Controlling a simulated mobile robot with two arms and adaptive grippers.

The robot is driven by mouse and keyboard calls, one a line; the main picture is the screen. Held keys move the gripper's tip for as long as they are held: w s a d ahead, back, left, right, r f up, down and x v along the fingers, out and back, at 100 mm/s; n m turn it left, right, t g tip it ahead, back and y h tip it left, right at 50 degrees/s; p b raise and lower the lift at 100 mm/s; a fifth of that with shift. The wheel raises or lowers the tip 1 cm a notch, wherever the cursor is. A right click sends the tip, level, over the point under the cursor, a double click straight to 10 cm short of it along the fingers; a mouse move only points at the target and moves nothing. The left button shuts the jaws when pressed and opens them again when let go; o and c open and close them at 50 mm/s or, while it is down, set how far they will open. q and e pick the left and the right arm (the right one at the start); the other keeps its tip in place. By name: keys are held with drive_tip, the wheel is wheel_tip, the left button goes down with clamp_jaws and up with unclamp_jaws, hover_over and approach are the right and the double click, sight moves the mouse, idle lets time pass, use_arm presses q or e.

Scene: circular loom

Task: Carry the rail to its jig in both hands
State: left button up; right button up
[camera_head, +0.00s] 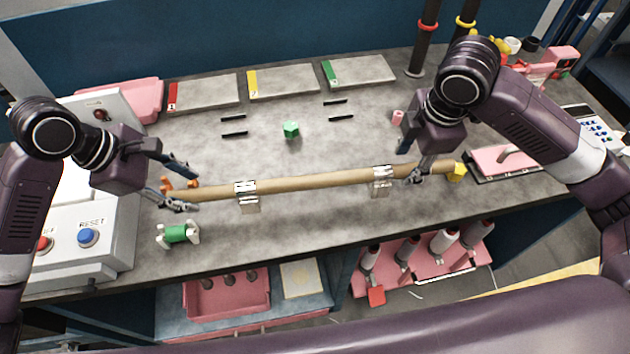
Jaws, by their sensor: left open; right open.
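The rail (310,182) is a long tan rod lying across the grey worktop, with an orange left end and a yellow right end. Two shiny metal brackets, a left one (247,196) and a right one (381,181), sit along it. My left gripper (196,191) is open at the rail's left end, its fingers on either side of the rod. My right gripper (410,165) is open by the rail's right part, just right of the right bracket. Whether either touches the rail I cannot tell. Black strips (234,134) mark the worktop behind the rail; which thing is the jig is unclear.
A green block (291,130) stands behind the rail, and a green spool (178,234) lies in front of its left end. Three coloured-edge plates (283,82) line the back. A button box (90,240) is at left, a pink tray (508,158) at right. The front middle is clear.

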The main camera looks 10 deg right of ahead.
sight(194, 193)
use_arm(q)
drive_tip(key=x, duration=0.3)
drive_tip(key=shift+s+d+f, duration=0.1)
drive_tip(key=shift+d+f, duration=0.05)
use_arm(e)
drive_tip(key=f, duration=0.3)
drive_tip(key=shift+w+f, duration=0.2)
use_arm(q)
drive_tip(key=shift+d+f, duration=0.1)
drive_tip(key=shift+f, duration=0.3)
use_arm(e)
drive_tip(key=shift+w+f, duration=0.2)
drive_tip(key=shift+f, duration=0.2)
use_arm(q)
clamp_jaws()
use_arm(e)
clamp_jaws()
use_arm(q)
drive_tip(key=shift+r, duration=0.1)
use_arm(e)
drive_tip(key=shift+r, duration=0.15)
